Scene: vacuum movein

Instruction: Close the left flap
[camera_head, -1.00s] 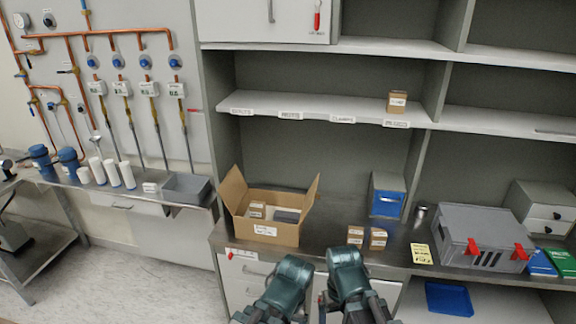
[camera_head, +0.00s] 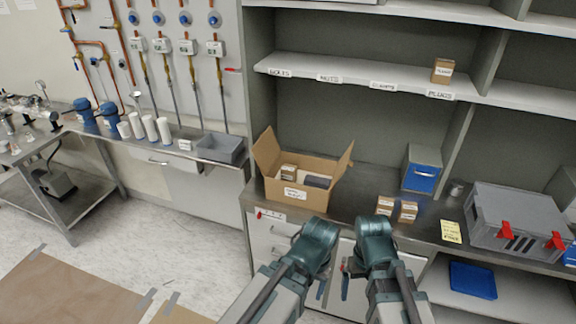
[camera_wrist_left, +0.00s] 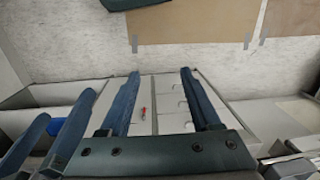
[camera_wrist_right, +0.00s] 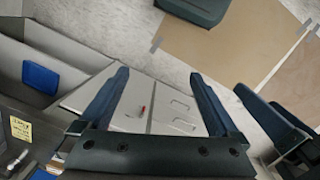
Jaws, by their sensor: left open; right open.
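An open cardboard box (camera_head: 297,199) with a white front label stands on the counter in the head view. Its left flap (camera_head: 266,151) stands up and leans outward to the left. Its right flap (camera_head: 346,159) also stands up, leaning right. A small brown carton (camera_head: 288,171) and a dark grey item (camera_head: 318,181) lie inside. My right gripper (camera_head: 346,278) points down in front of the counter, right of and below the box. My left gripper (camera_wrist_left: 160,73) is beside it, mostly hidden by its wrist in the head view. Both grippers are open and empty, apart from the box.
Small cartons (camera_head: 396,210), a blue-fronted bin (camera_head: 422,170) and a grey case (camera_head: 515,215) stand on the counter (camera_head: 350,205) right of the box. A shelf (camera_head: 350,76) runs above. A grey tray (camera_head: 222,147) is to the left. Open floor (camera_head: 150,220) lies left.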

